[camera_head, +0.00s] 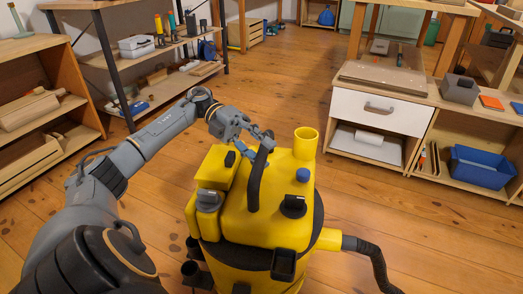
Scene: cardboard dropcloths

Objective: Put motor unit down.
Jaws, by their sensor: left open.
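The motor unit (281,215) is the yellow and black machine in the lower middle of the head view. It has a black arched handle (257,178), a yellow pipe stub and a black hose at its right side. It looks upright. My left arm reaches in from the left, and my left gripper (256,143) is at the top of the handle, with its jaws open. I cannot tell whether the fingers touch the handle. The underside of the motor unit is cut off by the bottom edge. My right gripper is not in view.
A wooden shelf (40,97) stands at the left, and a dark metal rack (104,59) with tools stands behind it. At the right is a workbench with a white drawer (380,110) and a blue bin (481,167). The wooden floor (285,80) between them is clear.

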